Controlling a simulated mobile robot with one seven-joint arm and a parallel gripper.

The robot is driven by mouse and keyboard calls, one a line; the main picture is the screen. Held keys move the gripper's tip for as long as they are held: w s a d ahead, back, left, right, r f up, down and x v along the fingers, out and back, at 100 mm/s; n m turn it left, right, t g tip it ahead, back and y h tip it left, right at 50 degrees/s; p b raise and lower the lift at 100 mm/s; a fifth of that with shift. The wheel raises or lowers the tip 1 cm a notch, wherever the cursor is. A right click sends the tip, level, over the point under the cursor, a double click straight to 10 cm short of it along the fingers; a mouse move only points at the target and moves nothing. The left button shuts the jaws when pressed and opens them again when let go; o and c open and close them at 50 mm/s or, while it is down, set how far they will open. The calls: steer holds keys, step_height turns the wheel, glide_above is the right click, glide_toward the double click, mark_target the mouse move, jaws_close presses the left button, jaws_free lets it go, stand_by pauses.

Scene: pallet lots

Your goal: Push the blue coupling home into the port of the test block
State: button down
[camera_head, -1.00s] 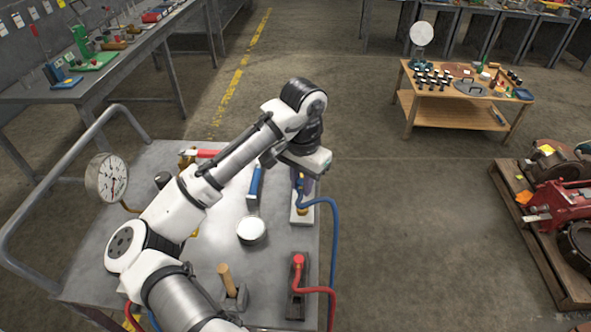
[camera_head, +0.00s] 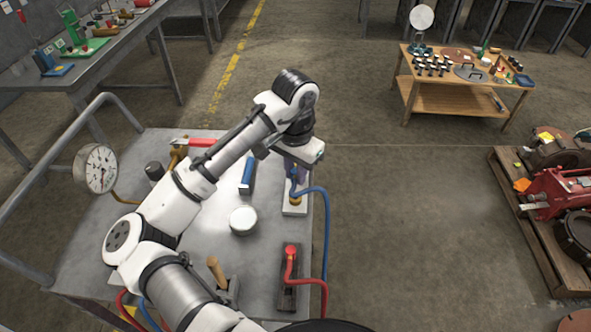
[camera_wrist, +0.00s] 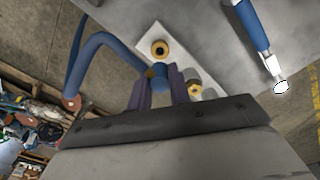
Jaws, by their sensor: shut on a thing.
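The blue coupling (camera_wrist: 157,73) is between the two purple fingers of my gripper (camera_wrist: 158,88), which is shut on it. A blue hose (camera_head: 326,235) runs from the coupling and hangs over the cart's right edge. The white test block (camera_head: 294,209) lies under my gripper near that edge; its plate also shows in the wrist view (camera_wrist: 186,62). A brass port ring (camera_wrist: 160,48) with a dark open centre shows on the block, just beyond the coupling. The coupling's lower end is hidden, so I cannot tell whether it touches the block.
A red coupling with a red hose (camera_head: 290,252) sits on a dark block in front. A white round lid (camera_head: 243,220), a blue-handled tool (camera_head: 247,175) and a pressure gauge (camera_head: 96,168) are on the grey cart (camera_head: 130,215). Open floor lies right of the cart.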

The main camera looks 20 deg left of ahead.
mark_target(295, 200)
steer(key=shift+f+b, duration=2.05)
steer(key=shift+f, duration=0.55)
steer(key=shift+p, duration=0.65)
steer(key=shift+f+b, duration=0.4)
steer(key=shift+f, duration=0.2)
stand_by(0.3)
steer(key=c, duration=1.2)
jaws_free()
steer(key=shift+r, duration=0.1)
step_height(295, 200, up, 14)
steer(key=shift+f, duration=0.15)
